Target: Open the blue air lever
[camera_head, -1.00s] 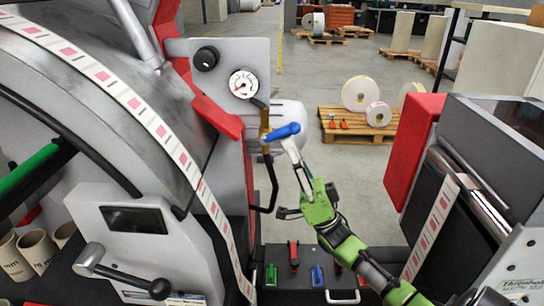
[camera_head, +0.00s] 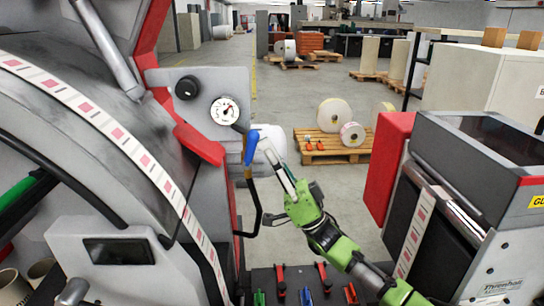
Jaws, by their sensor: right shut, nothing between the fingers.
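The blue air lever (camera_head: 251,149) is on the brass valve pipe below the pressure gauge (camera_head: 225,111), on the grey panel of the left machine. Its blue handle stands roughly upright, in line with the pipe. My right gripper (camera_head: 268,152) reaches up from the lower right. Its pale fingers are shut and empty, with their tips right beside the handle's right side; whether they touch it I cannot tell. My left gripper is not in view.
A black knob (camera_head: 187,88) sits left of the gauge. A pallet (camera_head: 333,155) with rolls lies on the floor behind.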

